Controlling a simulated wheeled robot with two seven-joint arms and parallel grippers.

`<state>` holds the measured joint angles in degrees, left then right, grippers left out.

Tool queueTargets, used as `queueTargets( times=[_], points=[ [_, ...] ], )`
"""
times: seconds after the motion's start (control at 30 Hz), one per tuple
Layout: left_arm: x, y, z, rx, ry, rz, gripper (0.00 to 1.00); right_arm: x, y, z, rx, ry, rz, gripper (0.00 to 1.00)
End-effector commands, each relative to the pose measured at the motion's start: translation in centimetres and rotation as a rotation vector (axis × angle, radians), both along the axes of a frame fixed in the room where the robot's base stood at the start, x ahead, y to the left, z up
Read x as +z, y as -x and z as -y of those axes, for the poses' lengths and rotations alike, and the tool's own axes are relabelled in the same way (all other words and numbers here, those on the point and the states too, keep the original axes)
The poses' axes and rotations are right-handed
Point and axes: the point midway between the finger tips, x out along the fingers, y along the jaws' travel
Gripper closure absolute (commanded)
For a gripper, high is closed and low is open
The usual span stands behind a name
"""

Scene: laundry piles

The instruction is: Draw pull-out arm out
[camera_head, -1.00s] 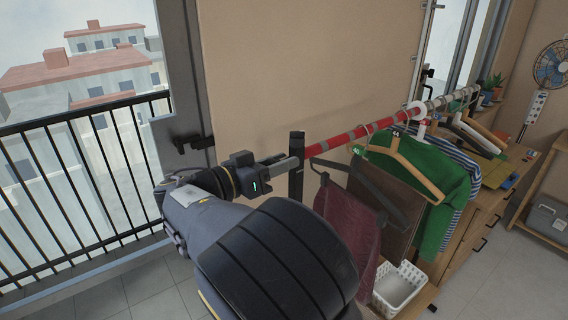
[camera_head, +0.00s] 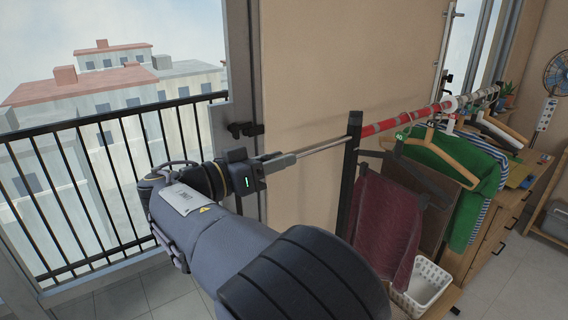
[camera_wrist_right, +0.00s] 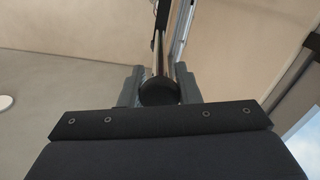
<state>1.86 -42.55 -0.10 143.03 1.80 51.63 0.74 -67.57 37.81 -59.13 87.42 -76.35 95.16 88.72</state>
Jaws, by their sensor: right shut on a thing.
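The pull-out arm (camera_head: 322,147) is a thin metal rod that sticks out to the left from a black upright post (camera_head: 348,180) at the end of the clothes rail. My right gripper (camera_head: 284,159) is shut on the rod's free end. In the right wrist view, the rod's round dark end knob (camera_wrist_right: 158,92) sits between the two fingers (camera_wrist_right: 158,88), and the rod runs away from it. The red and grey striped rail (camera_head: 400,119) continues on the other side of the post. My left gripper is not in view.
A white basket (camera_head: 424,290) stands below. A black balcony railing (camera_head: 100,170) is at left, and a beige wall (camera_head: 340,60) is behind the rod.

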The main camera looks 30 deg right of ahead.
Motion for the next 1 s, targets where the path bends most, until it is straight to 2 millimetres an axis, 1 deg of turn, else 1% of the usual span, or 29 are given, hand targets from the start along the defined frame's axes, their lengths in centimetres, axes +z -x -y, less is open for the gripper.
queueTargets(
  times=[0.03,0.13,0.47,0.5,0.67,0.9,1.0],
  points=[
    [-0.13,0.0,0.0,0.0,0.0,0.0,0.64,-0.06,-0.01,-0.47,0.003,-0.002,0.002,1.0],
    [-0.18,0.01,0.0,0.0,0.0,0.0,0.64,-0.02,0.06,-0.86,0.002,-0.003,0.002,1.0],
    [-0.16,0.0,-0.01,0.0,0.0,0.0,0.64,-0.05,0.08,-1.11,0.004,-0.004,0.001,1.0],
    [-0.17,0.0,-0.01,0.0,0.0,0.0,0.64,-0.05,0.07,-1.12,0.005,-0.005,0.001,0.69],
    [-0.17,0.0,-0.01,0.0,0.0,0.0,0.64,-0.05,0.08,-1.07,0.004,-0.004,0.001,0.48],
    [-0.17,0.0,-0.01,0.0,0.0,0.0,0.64,-0.07,0.09,-0.99,0.002,-0.004,0.0,0.48],
    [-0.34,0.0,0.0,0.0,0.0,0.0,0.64,-0.13,0.09,-1.41,0.003,-0.004,0.001,0.48]
  ],
)
